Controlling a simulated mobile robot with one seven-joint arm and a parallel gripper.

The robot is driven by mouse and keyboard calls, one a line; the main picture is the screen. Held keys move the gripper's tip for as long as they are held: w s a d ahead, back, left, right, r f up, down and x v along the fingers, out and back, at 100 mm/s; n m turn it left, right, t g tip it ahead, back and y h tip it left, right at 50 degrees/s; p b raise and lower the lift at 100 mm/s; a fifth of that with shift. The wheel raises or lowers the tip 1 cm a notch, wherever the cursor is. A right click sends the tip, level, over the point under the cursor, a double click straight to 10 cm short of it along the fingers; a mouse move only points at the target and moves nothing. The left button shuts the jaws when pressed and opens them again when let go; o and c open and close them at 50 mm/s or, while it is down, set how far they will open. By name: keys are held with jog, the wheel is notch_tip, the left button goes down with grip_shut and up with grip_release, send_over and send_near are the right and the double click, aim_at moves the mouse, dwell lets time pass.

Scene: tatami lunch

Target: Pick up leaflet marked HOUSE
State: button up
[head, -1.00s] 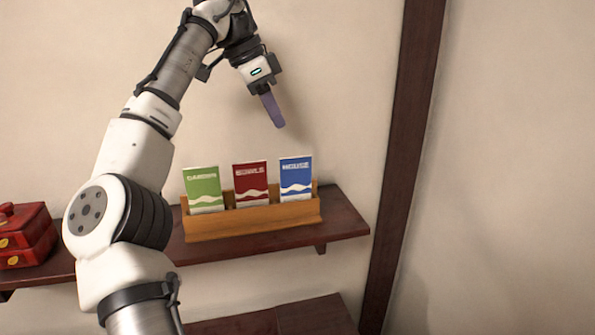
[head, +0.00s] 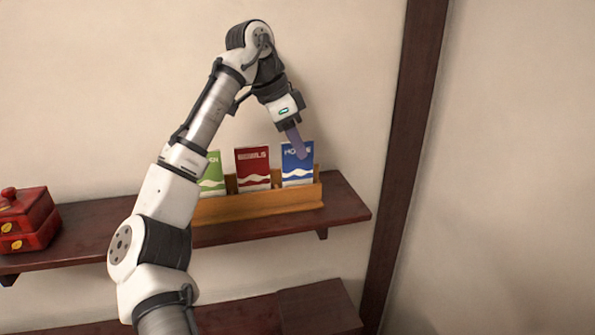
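A red leaflet (head: 253,167) stands in the middle slot. A green leaflet (head: 213,175) stands in the left slot, partly hidden by my arm.
The dark wooden shelf (head: 345,205) carries the rack. A red box with drawers (head: 27,220) stands at its left. A dark post (head: 405,150) rises to the right of the shelf. A lower dark wooden surface (head: 320,308) lies below. The wall is close behind.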

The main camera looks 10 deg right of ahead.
aim_at(295, 171)
jog(key=shift+x, duration=1.4)
grip_shut()
jog(key=shift+r, duration=0.1)
